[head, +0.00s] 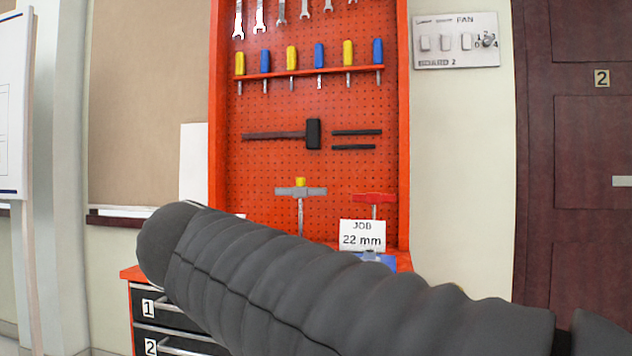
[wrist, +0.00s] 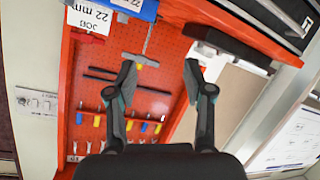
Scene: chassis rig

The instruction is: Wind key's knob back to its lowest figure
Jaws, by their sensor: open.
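A grey T-handled key (head: 301,192) with a yellow knob (head: 300,182) on top stands upright before the red pegboard. Any figures on the knob are too small to read. In the wrist view the scene is turned over, and the grey key (wrist: 140,59) shows beyond my left fingertip, apart from it as far as I can tell. My gripper (wrist: 160,72) is open, with nothing between its fingers. In the head view it does not show; my dark arm crosses the lower picture and hides the bench there.
A red T-handled key (head: 374,198) stands to the right, behind a "JOB 22 mm" card (head: 362,236). A hammer (head: 290,134), screwdrivers and spanners hang on the pegboard (head: 270,105). A FAN panel (head: 456,41) with a numbered dial is on the wall. Drawers (head: 175,310) are below.

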